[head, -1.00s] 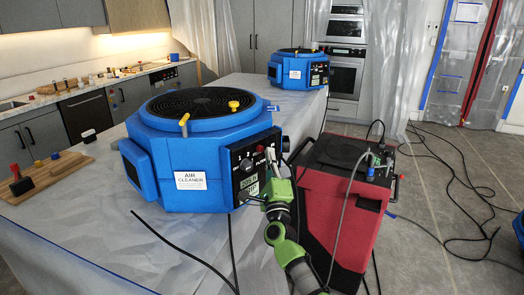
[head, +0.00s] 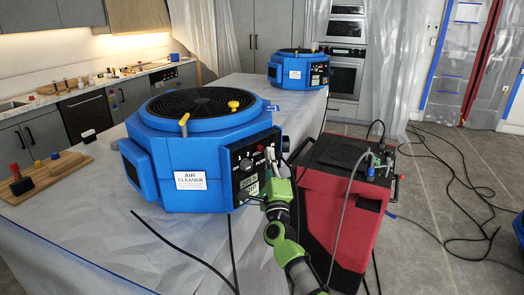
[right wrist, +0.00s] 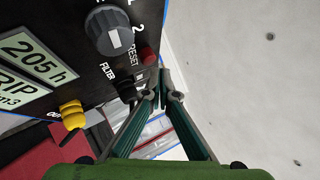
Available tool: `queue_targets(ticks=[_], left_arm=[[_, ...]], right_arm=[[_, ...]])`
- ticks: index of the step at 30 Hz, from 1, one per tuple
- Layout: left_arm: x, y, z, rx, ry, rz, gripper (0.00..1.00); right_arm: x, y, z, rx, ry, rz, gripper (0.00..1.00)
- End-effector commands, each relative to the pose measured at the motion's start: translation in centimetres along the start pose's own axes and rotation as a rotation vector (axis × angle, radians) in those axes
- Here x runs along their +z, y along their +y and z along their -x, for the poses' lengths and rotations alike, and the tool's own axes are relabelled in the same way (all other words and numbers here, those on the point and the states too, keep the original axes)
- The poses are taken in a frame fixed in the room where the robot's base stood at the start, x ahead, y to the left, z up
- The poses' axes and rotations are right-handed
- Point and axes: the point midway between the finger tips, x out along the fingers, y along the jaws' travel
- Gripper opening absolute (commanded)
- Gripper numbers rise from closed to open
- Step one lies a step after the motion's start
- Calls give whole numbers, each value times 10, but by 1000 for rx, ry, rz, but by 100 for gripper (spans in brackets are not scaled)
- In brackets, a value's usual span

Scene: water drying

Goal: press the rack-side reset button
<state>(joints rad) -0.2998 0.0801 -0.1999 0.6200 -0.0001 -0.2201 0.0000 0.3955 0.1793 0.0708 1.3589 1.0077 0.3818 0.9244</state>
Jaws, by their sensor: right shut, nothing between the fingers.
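The blue air cleaner (head: 205,150) stands on the covered counter, its black control panel (head: 252,165) facing right. In the right wrist view, the red button (right wrist: 148,56) beside the word RESET sits on the panel's edge side, next to a grey knob (right wrist: 109,31). My right gripper (right wrist: 161,76) is shut and empty. Its fingertips show just below and right of the red button; I cannot tell whether they touch the panel. In the head view, my right gripper (head: 270,160) is close in front of the panel and partly covers it. My left gripper is not in view.
A red and black machine (head: 338,205) with hoses stands right of the counter, close to my right arm. A second blue air cleaner (head: 297,72) is farther back. Black cables (head: 455,180) lie on the floor. A wooden board (head: 45,175) lies at left.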

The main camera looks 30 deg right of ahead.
Motion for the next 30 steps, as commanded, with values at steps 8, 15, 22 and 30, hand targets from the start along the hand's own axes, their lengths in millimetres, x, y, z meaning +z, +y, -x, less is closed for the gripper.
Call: queue_targets(ticks=[8, 15, 22, 30], left_arm=[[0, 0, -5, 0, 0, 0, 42], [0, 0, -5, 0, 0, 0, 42], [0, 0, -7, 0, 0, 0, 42], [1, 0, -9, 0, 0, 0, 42]], right_arm=[[4, 3, -5, 0, 0, -1, 0], [4, 3, -5, 0, 0, 0, 0], [4, 5, -6, 0, 0, 0, 0], [6, 6, -8, 0, 0, 0, 0]])
